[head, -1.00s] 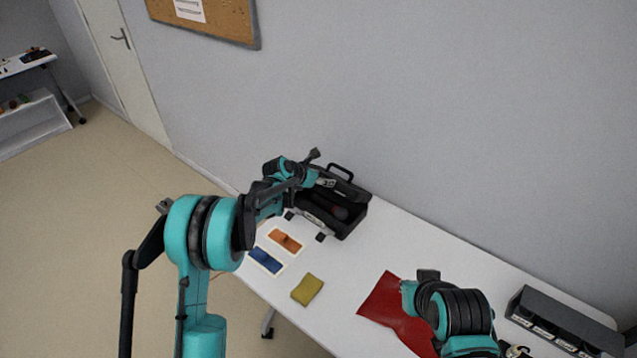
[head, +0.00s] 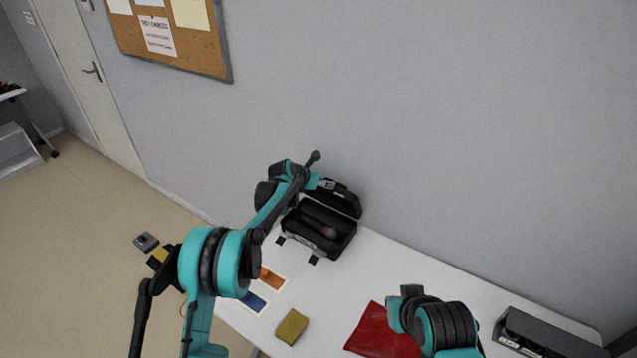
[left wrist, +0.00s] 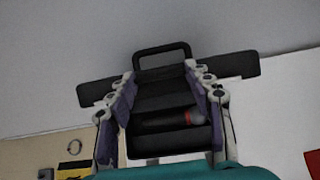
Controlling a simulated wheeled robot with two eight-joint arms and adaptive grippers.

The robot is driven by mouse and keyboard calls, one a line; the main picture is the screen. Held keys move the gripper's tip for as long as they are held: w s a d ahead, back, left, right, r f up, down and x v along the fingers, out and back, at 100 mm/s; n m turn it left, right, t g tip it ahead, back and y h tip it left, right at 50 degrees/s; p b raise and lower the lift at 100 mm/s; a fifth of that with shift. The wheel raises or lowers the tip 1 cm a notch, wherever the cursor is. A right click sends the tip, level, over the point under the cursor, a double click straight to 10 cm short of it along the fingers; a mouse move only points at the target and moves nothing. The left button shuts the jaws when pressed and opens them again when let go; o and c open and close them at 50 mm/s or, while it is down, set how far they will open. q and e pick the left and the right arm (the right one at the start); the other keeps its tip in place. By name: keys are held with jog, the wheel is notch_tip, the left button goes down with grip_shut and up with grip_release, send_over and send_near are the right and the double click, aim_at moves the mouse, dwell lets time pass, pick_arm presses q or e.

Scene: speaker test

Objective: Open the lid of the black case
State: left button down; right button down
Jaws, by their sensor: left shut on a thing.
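The black case (head: 296,241) stands on the white table against the wall, in the head view. Its lid (head: 347,202) is raised and leans back towards the wall, so the inside shows. A dark cylindrical item with a red band (head: 329,231) lies inside; it also shows in the left wrist view (left wrist: 165,122). My left gripper (head: 327,184) is at the upper edge of the lid and shut on it. In the left wrist view its fingers (left wrist: 163,88) flank the lid, with the case's handle (left wrist: 161,50) beyond. My right arm shows at lower right, but its gripper is out of sight.
A yellow sponge (head: 291,327), an orange card (head: 271,279) and a blue card (head: 252,301) lie in front of the case. A red cloth (head: 378,335) lies near my right arm. A dark grey box (head: 545,334) stands at right. The table between case and box is clear.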

pick_arm(q)
jog(key=shift+w, duration=0.1)
jog(key=shift+a, duration=0.1)
dwell(0.7)
jog(key=c, duration=0.6)
grip_release()
jog(key=shift+c, duration=0.2)
jog(key=shift+r, duration=0.1)
jog(key=v, duration=1.2)
